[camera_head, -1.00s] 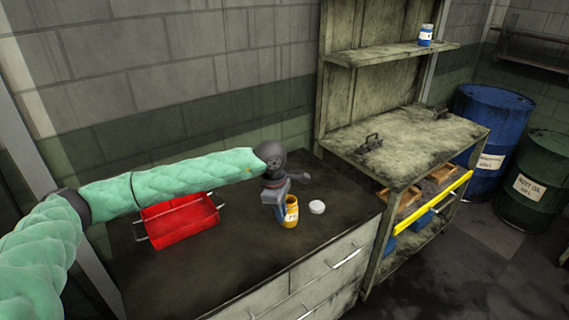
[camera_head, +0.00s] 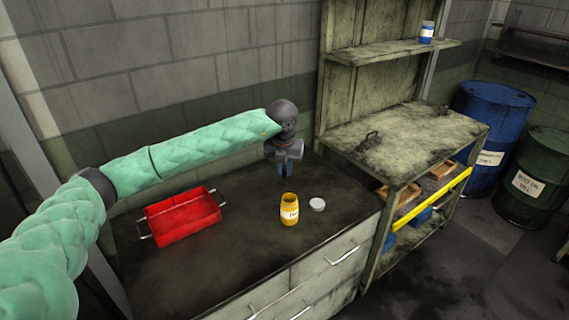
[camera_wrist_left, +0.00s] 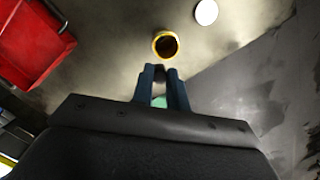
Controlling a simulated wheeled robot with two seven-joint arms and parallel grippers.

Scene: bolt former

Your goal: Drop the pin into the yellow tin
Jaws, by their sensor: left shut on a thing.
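The yellow tin (camera_head: 289,212) stands upright and open on the dark worktop, with a pale label on its front. In the left wrist view the tin (camera_wrist_left: 156,47) is seen from above, its inside dark. My left gripper (camera_head: 283,184) is raised above the worktop, behind the tin in the head view and apart from it. In the wrist view the blue fingers of my left gripper (camera_wrist_left: 164,74) are shut on a small dark thing at their tips, which I take for the pin (camera_wrist_left: 160,69). Most of it is hidden. My right gripper is not in view.
A white round lid (camera_head: 317,204) lies right of the tin. A red tray (camera_head: 160,234) with wire handles sits to the left on the worktop. A workbench with shelves (camera_head: 418,140) stands at the right.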

